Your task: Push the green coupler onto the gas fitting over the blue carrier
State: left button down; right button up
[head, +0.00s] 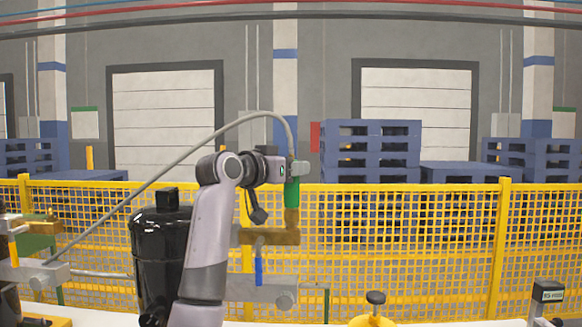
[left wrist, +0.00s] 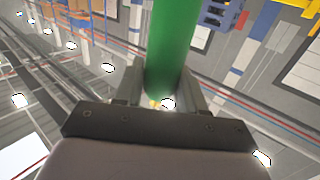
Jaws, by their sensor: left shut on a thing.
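The green coupler (head: 292,194) is upright, with a grey hose leaving its top. My left gripper (head: 297,171) is shut on the coupler near its upper end. In the left wrist view the green coupler (left wrist: 173,45) stands between the two fingers. The brass gas fitting (head: 291,219) rises directly below the coupler in the head view. Their ends meet in the picture, but I cannot tell how far one is over the other. A narrow blue part (head: 259,264), apparently the blue carrier, is lower and slightly left. My right gripper is out of view.
The grey hose (head: 180,158) arcs left to a grey valve body (head: 38,272). A black tank (head: 160,250) stands left, partly behind my arm. A black knob (head: 375,298) on a yellow base is low right. Yellow mesh fence (head: 430,240) runs behind.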

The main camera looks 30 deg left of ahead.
pick_arm(q)
jog(key=shift+f, duration=0.2)
jog(key=c, duration=0.6)
grip_release()
jog(key=shift+s+a+r+b, duration=0.15)
jog(key=shift+s+b, duration=0.25)
jog(key=shift+s, duration=1.45)
jog(key=shift+s+a+r+b, duration=0.1)
jog(key=shift+s+b, duration=0.3)
jog(key=shift+s, duration=1.4)
jog(key=shift+d+f, duration=0.1)
